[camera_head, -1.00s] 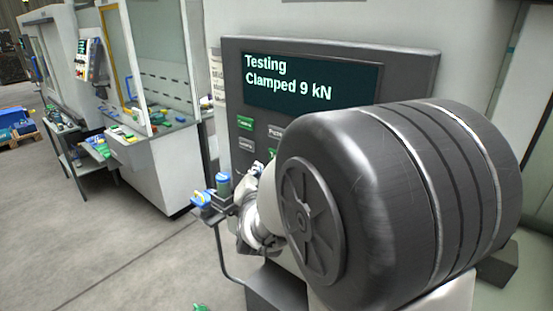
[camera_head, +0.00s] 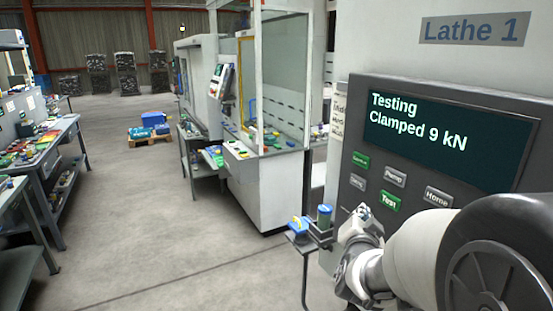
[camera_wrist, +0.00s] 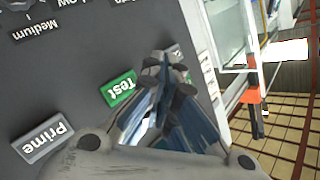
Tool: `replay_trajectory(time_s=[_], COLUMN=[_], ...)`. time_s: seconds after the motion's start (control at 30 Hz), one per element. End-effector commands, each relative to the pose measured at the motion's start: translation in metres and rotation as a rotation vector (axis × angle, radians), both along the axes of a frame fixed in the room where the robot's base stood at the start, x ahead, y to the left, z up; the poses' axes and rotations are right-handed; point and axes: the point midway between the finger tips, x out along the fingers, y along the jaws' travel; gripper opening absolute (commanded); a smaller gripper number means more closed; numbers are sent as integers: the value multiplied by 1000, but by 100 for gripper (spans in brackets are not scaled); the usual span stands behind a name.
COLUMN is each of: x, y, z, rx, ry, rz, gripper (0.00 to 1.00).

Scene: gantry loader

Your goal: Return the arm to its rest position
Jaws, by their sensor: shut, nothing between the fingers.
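My gripper (camera_head: 363,211) is shut and empty, in front of the lathe's control panel near the lower left buttons. In the wrist view its closed fingertips (camera_wrist: 166,65) overlap the panel beside the green Test button (camera_wrist: 117,90). I cannot tell the exact gap to the panel. In the head view the Test button (camera_head: 390,201) shows just right of the fingertips. My arm reaches in from the lower right corner of the head view. The panel screen (camera_head: 445,140) reads "Testing" and "Clamped 9 kN".
A small stand (camera_head: 300,240) with blue and yellow items is left of my gripper. A white machine (camera_head: 262,190) with a glass guard stands farther back. A workbench (camera_head: 35,165) with parts lines the left. The grey floor (camera_head: 150,235) between is open.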

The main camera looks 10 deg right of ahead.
Motion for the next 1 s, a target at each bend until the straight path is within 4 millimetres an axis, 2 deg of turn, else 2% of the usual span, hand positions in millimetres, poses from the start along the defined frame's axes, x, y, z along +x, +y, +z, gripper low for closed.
replay_trajectory(time_s=[0.17, 0.27, 0.37, 0.4, 0.47, 0.5, 0.6, 0.73, 0.83, 1.0], x=[-26, -61, -106, -127, -160, -183, -237, -291, -315, -327], y=[48, 82, 111, 120, 131, 137, 143, 143, 141, 140], z=[6, 3, -5, -9, -15, -20, -30, -41, -45, -48], rx=[-11, -45, -94, -117, -155, -179, -239, -292, -312, -321], ry=[163, 311, 466, 529, 624, 686, 828, 969, 1034, 1068], rz=[161, 294, 420, 468, 535, 578, 663, 733, 762, 775], gripper=[0, 0, 0, 0, 0, 0, 0, 0, 0, 0])
